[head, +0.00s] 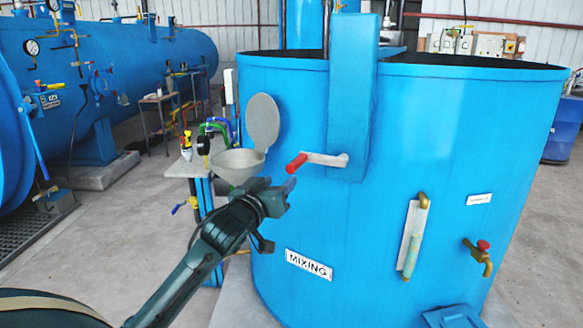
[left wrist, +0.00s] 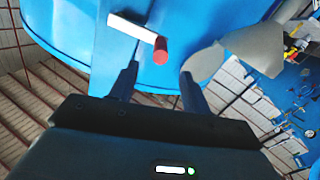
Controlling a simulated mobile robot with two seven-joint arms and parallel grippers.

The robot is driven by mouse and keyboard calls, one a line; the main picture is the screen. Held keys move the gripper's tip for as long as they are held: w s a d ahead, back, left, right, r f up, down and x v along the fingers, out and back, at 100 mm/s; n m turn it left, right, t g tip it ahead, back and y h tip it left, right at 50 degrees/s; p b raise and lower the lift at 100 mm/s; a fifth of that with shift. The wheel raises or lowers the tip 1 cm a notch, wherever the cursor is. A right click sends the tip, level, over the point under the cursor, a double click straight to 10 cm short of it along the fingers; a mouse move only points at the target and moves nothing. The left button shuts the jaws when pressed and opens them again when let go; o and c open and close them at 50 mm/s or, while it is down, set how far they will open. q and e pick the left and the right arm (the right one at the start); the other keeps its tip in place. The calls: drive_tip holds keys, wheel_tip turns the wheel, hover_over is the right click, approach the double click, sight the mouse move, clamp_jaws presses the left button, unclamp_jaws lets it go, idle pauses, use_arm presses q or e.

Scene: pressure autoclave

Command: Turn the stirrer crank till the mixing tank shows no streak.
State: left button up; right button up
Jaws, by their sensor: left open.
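The blue mixing tank (head: 300,225), labelled MIXING, stands at the centre right of the head view. My left gripper (head: 281,187) is open and empty, just below and left of the red handle. In the left wrist view the red handle (left wrist: 161,50) appears between the two fingers (left wrist: 158,78), slightly beyond their tips; I see no contact. A sight tube (head: 411,240) on the tank front shows pale green; no streak can be made out. My right gripper is not in view.
A grey funnel (head: 236,166) with a raised round lid (head: 263,121) is close beside my left gripper. A brass tap with a red knob (head: 482,252) sticks out at the tank's right. A blue autoclave (head: 130,55) lies at the left. Open floor (head: 130,215) lies between.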

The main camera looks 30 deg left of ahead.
sight(293, 168)
use_arm(q)
drive_tip(key=w, duration=0.3)
drive_tip(key=w+a, duration=0.1)
drive_tip(key=w, duration=0.2)
drive_tip(key=w+p, duration=0.1)
drive_tip(key=w, duration=0.2)
drive_tip(key=shift+w+a, duration=0.25)
drive_tip(key=shift+a, duration=0.1)
drive_tip(key=shift+c, duration=0.6)
clamp_jaws()
